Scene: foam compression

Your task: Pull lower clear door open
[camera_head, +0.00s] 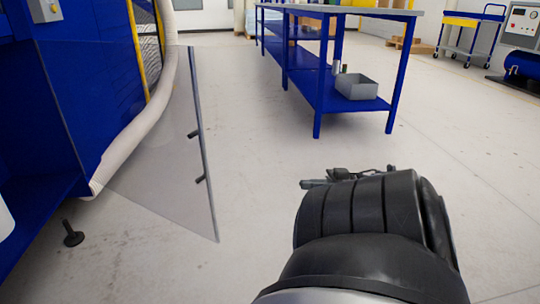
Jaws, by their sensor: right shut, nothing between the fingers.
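The lower clear door (160,160) is a see-through panel with a grey edge strip, at the left beside the blue machine. It stands swung out from the machine, out over the floor. Two short dark stubs (197,133), perhaps the handle's mounts, stick out near its free edge. My right gripper (308,183) is shut and empty, right of the door and apart from it. Much of it is hidden behind my own black wrist. My left gripper is not in view.
The blue machine (100,75) fills the left side, with a pale hose (140,130) behind the door. A blue workbench (345,100) holding a grey bin (356,87) stands ahead. The floor between door and bench is clear.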

